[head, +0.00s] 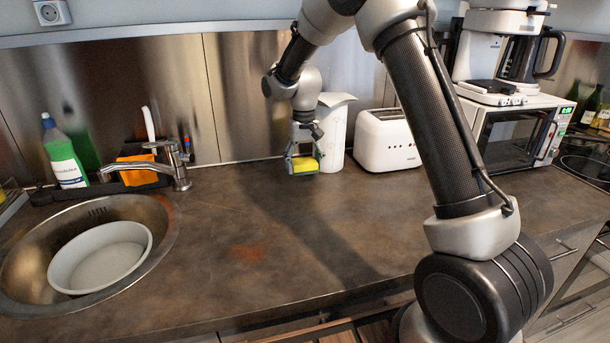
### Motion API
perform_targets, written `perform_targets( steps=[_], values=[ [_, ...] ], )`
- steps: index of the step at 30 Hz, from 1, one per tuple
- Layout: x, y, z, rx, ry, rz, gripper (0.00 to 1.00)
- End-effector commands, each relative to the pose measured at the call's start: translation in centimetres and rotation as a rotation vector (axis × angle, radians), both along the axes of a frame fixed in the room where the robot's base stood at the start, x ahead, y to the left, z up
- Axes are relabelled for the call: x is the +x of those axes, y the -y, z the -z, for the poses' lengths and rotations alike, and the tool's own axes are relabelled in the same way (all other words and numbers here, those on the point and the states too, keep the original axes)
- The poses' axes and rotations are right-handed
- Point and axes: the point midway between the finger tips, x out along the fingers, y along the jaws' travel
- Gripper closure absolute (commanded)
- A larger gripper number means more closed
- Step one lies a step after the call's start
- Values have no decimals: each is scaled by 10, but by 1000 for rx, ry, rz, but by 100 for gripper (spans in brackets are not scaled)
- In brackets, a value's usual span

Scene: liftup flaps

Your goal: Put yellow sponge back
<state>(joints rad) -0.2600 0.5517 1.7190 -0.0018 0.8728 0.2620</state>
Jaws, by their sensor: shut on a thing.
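The yellow sponge (304,166) has a dark green side and is held between the fingers of my gripper (303,163). My gripper is shut on it, low over the back of the counter, in front of the white paper roll. I cannot tell whether the sponge touches the counter. A dark sink caddy (110,183) stands behind the sink at the left, with a green-and-white soap bottle (63,155), an orange cloth or sponge (138,172) and a white-handled brush (149,124) in or beside it. The caddy is partly hidden by the faucet.
The faucet (178,168) and round sink (168,226) with a white bowl (101,258) are at the left. A paper roll (333,135), toaster (387,141) and microwave (515,133) with a coffee maker (487,55) stand right. The middle counter (250,225) is clear.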

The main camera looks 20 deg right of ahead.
Motion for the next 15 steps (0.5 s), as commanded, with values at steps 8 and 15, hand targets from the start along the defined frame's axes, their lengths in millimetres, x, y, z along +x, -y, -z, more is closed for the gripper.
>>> perform_targets(
  steps=[8,15],
  values=[
    [-1,0,35,-1,-3,0,52],
    [0,0,39,0,0,-1,52]
  ],
)
